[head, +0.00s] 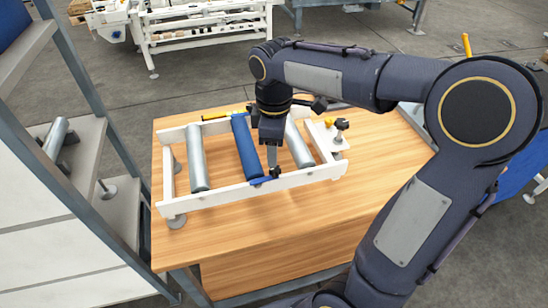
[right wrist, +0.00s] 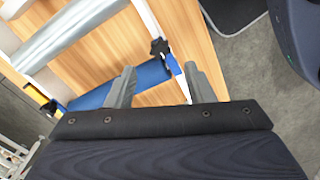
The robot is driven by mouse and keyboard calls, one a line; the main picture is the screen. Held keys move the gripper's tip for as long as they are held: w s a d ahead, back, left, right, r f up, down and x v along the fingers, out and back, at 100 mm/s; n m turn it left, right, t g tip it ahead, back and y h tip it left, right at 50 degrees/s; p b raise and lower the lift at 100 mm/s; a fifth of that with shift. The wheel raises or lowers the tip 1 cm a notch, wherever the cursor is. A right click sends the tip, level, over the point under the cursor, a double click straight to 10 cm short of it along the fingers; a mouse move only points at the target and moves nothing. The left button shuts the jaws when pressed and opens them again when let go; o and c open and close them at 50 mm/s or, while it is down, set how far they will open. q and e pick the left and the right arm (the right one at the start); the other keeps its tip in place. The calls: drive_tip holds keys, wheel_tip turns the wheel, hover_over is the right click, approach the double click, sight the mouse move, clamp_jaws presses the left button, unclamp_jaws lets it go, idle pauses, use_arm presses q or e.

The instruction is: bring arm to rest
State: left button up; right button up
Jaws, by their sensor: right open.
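My right arm reaches in from the right in the head view, and its gripper (head: 272,160) points down over the roller frame. The right gripper also shows in the right wrist view (right wrist: 158,85), with its two grey fingers apart and nothing between them touching both. The white roller frame (head: 240,192) stands on the wooden table (head: 290,225). It holds a blue roller (head: 246,146) between two grey rollers (head: 197,160). The blue roller also shows in the right wrist view (right wrist: 95,98), partly behind the fingers. My left gripper is not in view.
A metal shelf (head: 95,165) with a grey cylinder (head: 55,138) stands at the left. A white conveyor (head: 200,25) stands at the back on the grey floor. The front part of the table is clear.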

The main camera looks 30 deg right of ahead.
drive_tip(key=shift+r, duration=0.9)
drive_tip(key=shift+s, duration=0.2)
drive_tip(key=s+a+f+m+t+y, duration=0.2)
drive_tip(key=s+m+t, duration=0.1)
drive_tip(key=s+m, duration=0.3)
drive_tip(key=s+a+f+m+t+y, duration=0.1)
drive_tip(key=s+a+f+m+t, duration=0.1)
drive_tip(key=s+m, duration=0.4)
drive_tip(key=s, duration=0.4)
drive_tip(key=shift+s+f+t+y, duration=0.15)
drive_tip(key=shift+s+t+y, duration=0.1)
drive_tip(key=shift+t+y, duration=0.15)
drive_tip(key=shift+a, duration=0.1)
